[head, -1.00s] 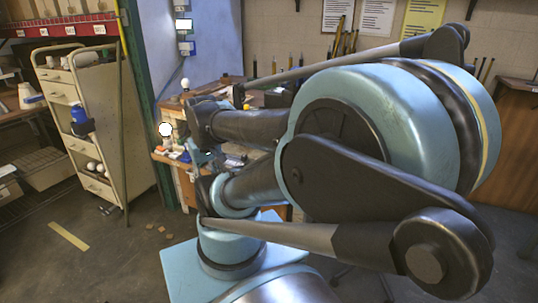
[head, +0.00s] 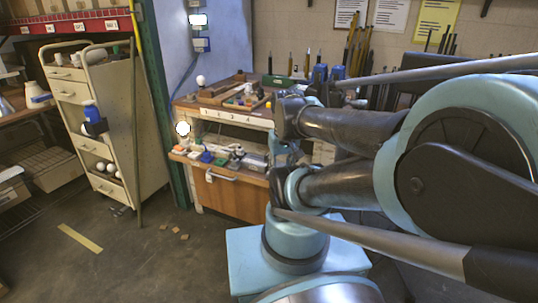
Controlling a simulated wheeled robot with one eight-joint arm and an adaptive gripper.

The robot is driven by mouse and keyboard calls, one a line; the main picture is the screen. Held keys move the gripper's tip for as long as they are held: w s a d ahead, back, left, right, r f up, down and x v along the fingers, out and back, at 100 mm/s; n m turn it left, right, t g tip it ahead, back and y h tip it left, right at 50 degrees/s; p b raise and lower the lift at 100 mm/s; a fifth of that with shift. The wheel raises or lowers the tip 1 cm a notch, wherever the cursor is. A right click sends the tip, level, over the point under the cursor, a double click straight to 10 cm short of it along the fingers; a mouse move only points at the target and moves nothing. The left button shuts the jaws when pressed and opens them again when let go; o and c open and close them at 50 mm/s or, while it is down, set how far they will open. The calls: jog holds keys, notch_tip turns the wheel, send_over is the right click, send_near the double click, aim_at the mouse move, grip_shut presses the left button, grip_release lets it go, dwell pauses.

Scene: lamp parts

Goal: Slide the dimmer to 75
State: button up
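I cannot make out a dimmer for certain. A round lit bulb (head: 183,128) glows at the bench's left side. My arm crosses the right half of the picture in front of the bench's right part. I cannot pick out my gripper's fingers among the dark arm parts.
The workbench (head: 222,194) has a numbered upper ledge with a wooden tray (head: 228,91). A beige drawer cart (head: 128,150) stands at the left beside a green post (head: 165,100). Open floor lies in front, with yellow tape (head: 80,238) and small brown pieces (head: 174,232).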

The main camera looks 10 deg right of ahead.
jog(key=shift+o, duration=0.6)
notch_tip(320, 180, up, 9)
jog(key=m+g, duration=0.2)
jog(key=m, duration=0.5)
send_over(267, 154)
notch_tip(267, 154, down, 17)
jog(key=shift+f, duration=0.1)
jog(key=shift+c, duration=0.5)
grip_shut()
